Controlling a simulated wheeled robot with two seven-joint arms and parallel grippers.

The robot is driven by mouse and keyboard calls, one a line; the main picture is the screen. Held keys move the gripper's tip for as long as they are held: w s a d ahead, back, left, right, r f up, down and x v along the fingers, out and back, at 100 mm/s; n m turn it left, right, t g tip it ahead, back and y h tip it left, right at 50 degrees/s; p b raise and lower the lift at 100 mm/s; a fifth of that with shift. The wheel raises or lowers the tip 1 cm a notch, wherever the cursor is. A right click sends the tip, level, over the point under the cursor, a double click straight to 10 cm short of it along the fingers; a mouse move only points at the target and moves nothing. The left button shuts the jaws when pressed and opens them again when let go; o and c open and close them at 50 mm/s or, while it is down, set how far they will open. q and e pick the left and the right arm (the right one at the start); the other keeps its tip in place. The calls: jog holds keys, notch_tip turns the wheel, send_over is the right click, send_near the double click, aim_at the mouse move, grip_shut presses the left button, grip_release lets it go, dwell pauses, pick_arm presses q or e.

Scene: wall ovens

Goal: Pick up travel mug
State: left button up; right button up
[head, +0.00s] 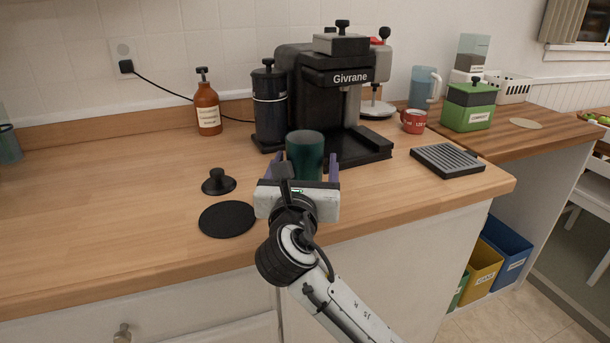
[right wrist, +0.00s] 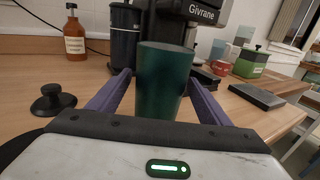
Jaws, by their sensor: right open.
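The travel mug is a dark green, upright cylinder (head: 305,154) on the wooden counter, in front of the coffee machine. In the right wrist view the mug (right wrist: 163,85) stands between the two purple fingers, with a gap visible at its right side near the fingertip. My right gripper (head: 305,166) is open around the mug, and the gripper body hides the mug's lower part in the head view. In the right wrist view the right gripper (right wrist: 163,82) has one finger on each side of the mug. My left gripper is not in view.
The black Givrane coffee machine (head: 327,100) stands just behind the mug. A black tamper (head: 218,182) and a round black mat (head: 227,219) lie to the left. A black ridged tray (head: 447,160) lies to the right. A brown bottle (head: 207,107) stands at the back left.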

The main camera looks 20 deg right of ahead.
jog(key=c, duration=1.3)
